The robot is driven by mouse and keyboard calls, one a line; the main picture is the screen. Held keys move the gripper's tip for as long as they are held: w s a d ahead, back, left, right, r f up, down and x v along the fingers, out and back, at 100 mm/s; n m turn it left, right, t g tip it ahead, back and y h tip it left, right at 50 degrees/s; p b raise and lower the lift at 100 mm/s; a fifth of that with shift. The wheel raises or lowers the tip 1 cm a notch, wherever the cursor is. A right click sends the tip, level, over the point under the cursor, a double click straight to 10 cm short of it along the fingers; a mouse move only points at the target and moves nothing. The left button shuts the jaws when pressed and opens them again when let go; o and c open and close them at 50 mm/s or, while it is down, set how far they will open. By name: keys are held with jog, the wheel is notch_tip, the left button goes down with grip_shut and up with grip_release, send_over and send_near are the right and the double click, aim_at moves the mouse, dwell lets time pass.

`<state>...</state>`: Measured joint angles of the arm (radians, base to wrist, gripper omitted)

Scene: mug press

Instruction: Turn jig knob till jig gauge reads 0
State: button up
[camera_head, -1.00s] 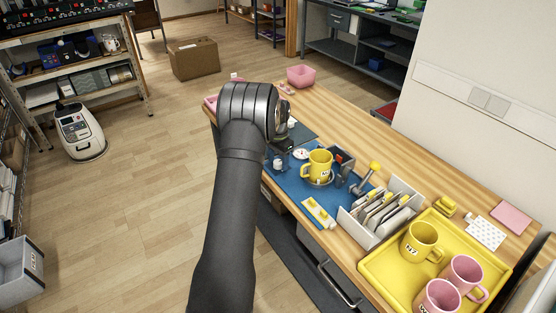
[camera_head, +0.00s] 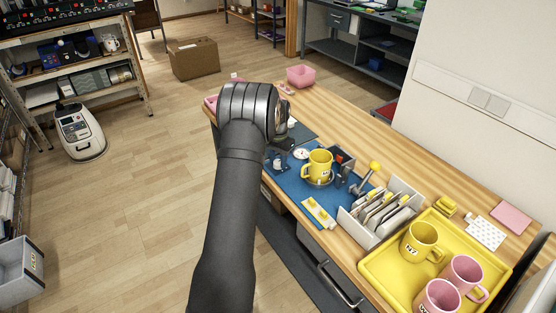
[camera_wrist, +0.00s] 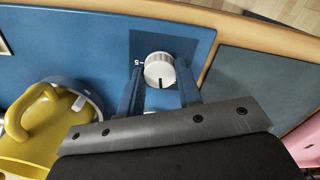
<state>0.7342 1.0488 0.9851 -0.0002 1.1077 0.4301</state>
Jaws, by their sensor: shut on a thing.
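The jig knob (camera_wrist: 159,68), white and ribbed with a black line on its face, stands on a dark blue square of the jig. My gripper (camera_wrist: 162,92) has one finger on each side of the knob and is shut on it. A "-5" mark is printed beside it, upside down in the wrist view. The jig gauge (camera_head: 301,154), a small white dial, is left of the yellow mug in the head view. Its reading is too small to make out. The yellow mug (camera_head: 319,165) stands in the jig on the blue mat (camera_head: 289,185).
The mug is close to my gripper on the left in the wrist view. A lever with a yellow ball (camera_head: 375,166), a rack (camera_head: 363,228) and a yellow tray (camera_head: 376,267) with mugs stand nearer. A grey mat (camera_wrist: 262,80) lies to the right of the knob.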

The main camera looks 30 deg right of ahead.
aim_at(278, 162)
jog(key=n, duration=0.6)
jog(key=shift+n, duration=0.3)
dwell(0.4)
jog(key=o, duration=1)
notch_tip(278, 162, up, 18)
jog(key=shift+f, duration=0.25)
notch_tip(278, 162, down, 18)
jog(key=shift+r, duration=0.25)
